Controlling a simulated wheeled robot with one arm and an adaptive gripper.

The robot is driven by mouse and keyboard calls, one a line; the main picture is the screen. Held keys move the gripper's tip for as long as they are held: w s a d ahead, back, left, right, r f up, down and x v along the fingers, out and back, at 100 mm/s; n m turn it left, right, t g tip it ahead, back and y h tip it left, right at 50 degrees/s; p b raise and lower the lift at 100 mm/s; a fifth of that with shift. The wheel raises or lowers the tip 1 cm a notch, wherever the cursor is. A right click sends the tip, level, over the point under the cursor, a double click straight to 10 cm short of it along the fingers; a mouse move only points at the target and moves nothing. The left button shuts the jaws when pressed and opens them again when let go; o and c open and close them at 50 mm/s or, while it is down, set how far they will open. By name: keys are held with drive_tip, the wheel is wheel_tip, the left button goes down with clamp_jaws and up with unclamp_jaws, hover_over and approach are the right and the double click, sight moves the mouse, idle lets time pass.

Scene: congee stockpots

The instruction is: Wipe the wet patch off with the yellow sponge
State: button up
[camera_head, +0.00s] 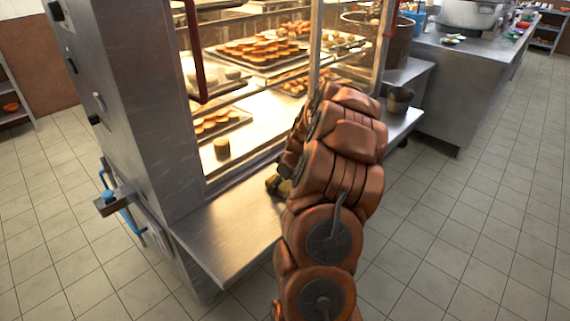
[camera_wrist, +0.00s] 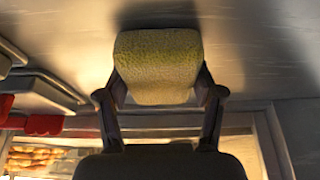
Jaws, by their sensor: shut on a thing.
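The yellow sponge (camera_wrist: 157,66) is between the two fingers of my gripper (camera_wrist: 160,98) in the wrist view. Its broad face fills the space between the fingertips. A grey metal surface lies just beyond it; I cannot tell whether the sponge touches it. In the head view my gripper (camera_head: 279,186) is low over the steel ledge (camera_head: 225,236) in front of the lit cabinet, partly hidden by my arm. A little yellow shows there. I cannot make out a wet patch on the visible steel; my arm hides the ledge's right part.
The lit cabinet holds trays of pastries (camera_head: 262,50) behind its front frame. A blue-handled fitting (camera_head: 122,205) juts from the cabinet's left side. A dark pot (camera_head: 399,100) stands right of my arm. Tiled floor is open at right.

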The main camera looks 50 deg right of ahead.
drive_tip(key=shift+d+r, duration=0.25)
drive_tip(key=shift+d, duration=0.55)
drive_tip(key=shift+a+r+p, duration=0.1)
drive_tip(key=shift+r+p, duration=0.25)
drive_tip(key=shift+r, duration=3.45)
drive_tip(key=shift+f+b, duration=0.15)
drive_tip(key=shift+b, duration=0.2)
